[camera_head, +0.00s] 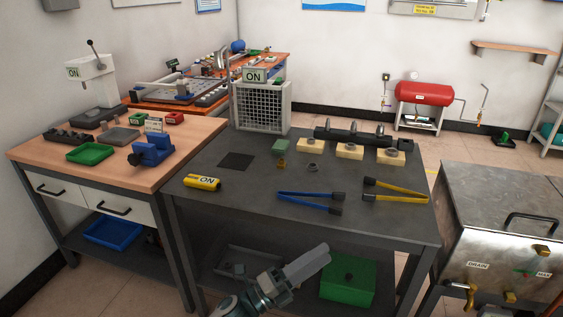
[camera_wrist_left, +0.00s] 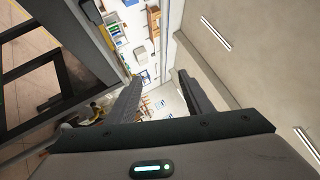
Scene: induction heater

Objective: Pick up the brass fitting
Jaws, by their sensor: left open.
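The brass fitting (camera_head: 282,163) is a small brass-coloured piece on the dark grey table (camera_head: 230,205), just in front of a small green block (camera_head: 281,146). My left gripper (camera_head: 318,256) is in front of the table's front edge, low and well short of the fitting. Nothing shows between its fingers. In the left wrist view the two fingers (camera_wrist_left: 152,98) stand apart and empty, facing the wall and room, and the fitting is not visible there. My right gripper is not in view.
Blue tongs (camera_head: 310,200) and yellow tongs (camera_head: 397,191) lie on the table's right half. A yellow cylinder (camera_head: 202,182) lies front left. Pale blocks with metal rings (camera_head: 349,151) and a mesh-fronted unit (camera_head: 262,106) stand behind. A green box (camera_head: 347,280) sits on the lower shelf.

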